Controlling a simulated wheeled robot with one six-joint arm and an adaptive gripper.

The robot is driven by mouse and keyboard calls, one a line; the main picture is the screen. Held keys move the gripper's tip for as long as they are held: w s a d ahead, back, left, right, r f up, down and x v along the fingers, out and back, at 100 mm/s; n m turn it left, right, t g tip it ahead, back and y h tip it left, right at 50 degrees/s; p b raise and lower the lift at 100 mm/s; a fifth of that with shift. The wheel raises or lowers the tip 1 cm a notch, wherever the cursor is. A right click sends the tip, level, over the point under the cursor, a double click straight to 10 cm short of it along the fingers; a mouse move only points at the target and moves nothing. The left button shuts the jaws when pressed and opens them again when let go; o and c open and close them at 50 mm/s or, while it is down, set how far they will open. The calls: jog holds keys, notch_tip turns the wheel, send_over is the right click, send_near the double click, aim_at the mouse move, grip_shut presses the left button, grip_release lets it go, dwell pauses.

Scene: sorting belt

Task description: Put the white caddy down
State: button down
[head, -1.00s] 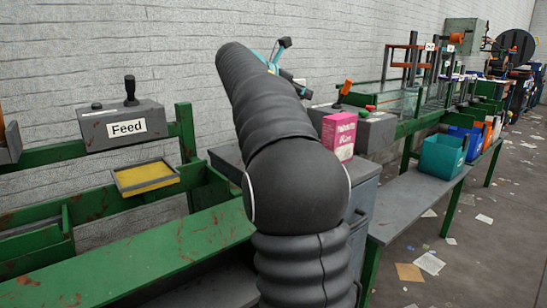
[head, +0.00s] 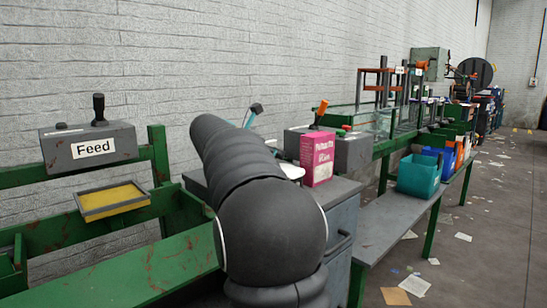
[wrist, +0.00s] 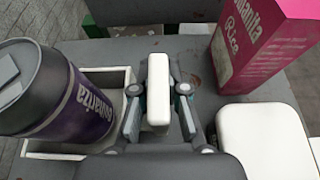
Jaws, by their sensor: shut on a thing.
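My gripper (wrist: 158,112) is shut on the upright white handle of the white caddy (wrist: 158,72) in the wrist view. A purple can with a dark top (wrist: 80,105) stands in the caddy's left compartment, leaning left in the picture. A white rounded block (wrist: 262,142) shows right of the handle; I cannot tell whether it is in the caddy. Below is the grey cabinet top (wrist: 202,62); contact with the caddy's base is hidden. In the head view my arm hides the gripper and most of the caddy; a small white piece (head: 292,171) shows beside the arm.
A pink box (head: 317,160) stands on the cabinet, close right of the caddy; it also shows in the wrist view (wrist: 262,40). A grey control box (head: 352,152) is behind it. A teal bin (head: 418,175) sits on the low bench (head: 385,225). The Feed panel (head: 90,145) is left.

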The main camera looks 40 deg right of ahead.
jog(key=shift+f, duration=0.1)
jog(key=c, duration=1.2)
grip_release()
